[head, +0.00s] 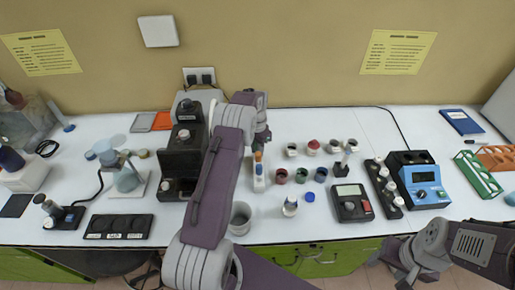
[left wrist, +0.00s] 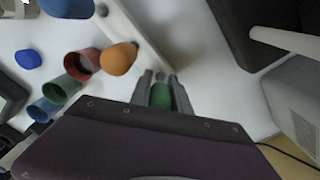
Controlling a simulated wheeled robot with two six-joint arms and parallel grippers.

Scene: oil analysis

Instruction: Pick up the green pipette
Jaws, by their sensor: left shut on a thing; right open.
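The green pipette (left wrist: 160,97) shows in the left wrist view as a green top between the two fingers of my left gripper (left wrist: 160,80), which is shut on it. In the head view my left arm covers the green pipette and most of that gripper. The white pipette rack (head: 259,184) stands below the left wrist, and its end also shows in the left wrist view (left wrist: 135,28). An orange pipette (left wrist: 118,58) and a blue one (left wrist: 67,6) are beside it. My right gripper (head: 394,271) is open and empty, low at the right, before the table's front edge.
Red, green and blue cups (head: 301,175) stand right of the rack. A black device (head: 184,150) stands close to its left, and a grey beaker (head: 240,217) in front. A dark scale (head: 352,203) and a blue meter (head: 424,184) are further right.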

